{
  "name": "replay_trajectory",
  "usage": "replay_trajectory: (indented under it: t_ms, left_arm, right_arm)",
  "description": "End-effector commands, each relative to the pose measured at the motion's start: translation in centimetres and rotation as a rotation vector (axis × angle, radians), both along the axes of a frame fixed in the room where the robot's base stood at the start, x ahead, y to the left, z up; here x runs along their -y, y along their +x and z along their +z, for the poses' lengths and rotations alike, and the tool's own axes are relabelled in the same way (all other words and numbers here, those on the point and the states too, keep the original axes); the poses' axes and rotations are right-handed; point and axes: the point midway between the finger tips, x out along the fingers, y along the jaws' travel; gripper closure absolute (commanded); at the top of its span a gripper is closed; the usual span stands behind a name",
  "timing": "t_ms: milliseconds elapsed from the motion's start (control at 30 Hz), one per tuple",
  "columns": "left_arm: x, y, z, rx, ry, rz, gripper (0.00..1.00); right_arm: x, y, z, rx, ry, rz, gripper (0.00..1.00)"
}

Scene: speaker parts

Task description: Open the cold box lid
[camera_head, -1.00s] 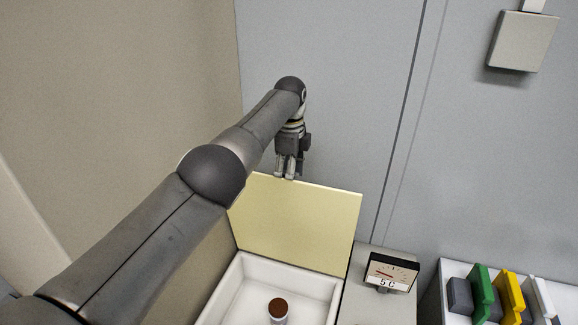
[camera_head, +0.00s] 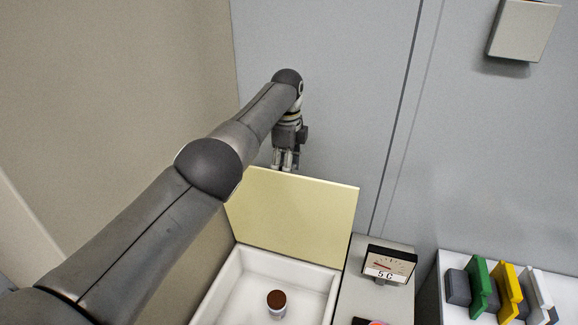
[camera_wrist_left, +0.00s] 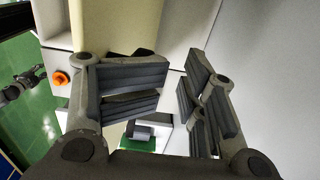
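The cold box (camera_head: 217,288) is a white open-topped box at the bottom centre of the head view. Its pale yellow lid (camera_head: 293,213) stands upright at the back, so the box is open. A small jar with a brown top (camera_head: 277,301) stands inside. My left gripper (camera_head: 285,163) is just behind the lid's top edge, near the grey wall; whether it touches the lid is unclear. In the left wrist view its fingers (camera_wrist_left: 172,95) are spread with nothing between them. The lid (camera_wrist_left: 112,25) also shows there. A dark gripper, apparently my right (camera_wrist_left: 24,84), shows small at the far left.
A gauge reading 5 C (camera_head: 389,265) stands on a surface right of the box. A white rack (camera_head: 436,300) with green, yellow and white pieces is at the lower right. A grey square box (camera_head: 523,30) hangs on the wall. An orange knob (camera_wrist_left: 60,78) shows in the wrist view.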

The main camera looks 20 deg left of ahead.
Motion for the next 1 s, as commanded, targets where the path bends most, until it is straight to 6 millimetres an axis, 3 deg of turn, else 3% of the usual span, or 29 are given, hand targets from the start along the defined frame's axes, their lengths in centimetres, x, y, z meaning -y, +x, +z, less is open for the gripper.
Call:
replay_trajectory:
  t_ms: [133, 467, 700, 1000]
  left_arm:
    - [-0.1, -0.2, 2.0, 0.001, 0.002, 0.001, 0.66]
    - [0.6, -0.6, 10.1, 0.012, 0.001, -0.002, 0.66]
    - [0.7, -0.7, 12.1, 0.011, 0.0, -0.003, 0.66]
    - [0.7, -0.7, 12.4, 0.012, 0.0, -0.004, 0.66]
  right_arm:
    - [-0.2, 0.2, 0.0, 0.003, 0.002, 0.0, 0.6]
    - [-0.2, 0.2, 0.0, 0.003, 0.003, -0.001, 0.6]
    - [-0.2, 0.2, 0.1, 0.003, 0.003, -0.001, 0.6]
    - [-0.2, 0.2, 0.1, 0.003, 0.003, -0.001, 0.6]
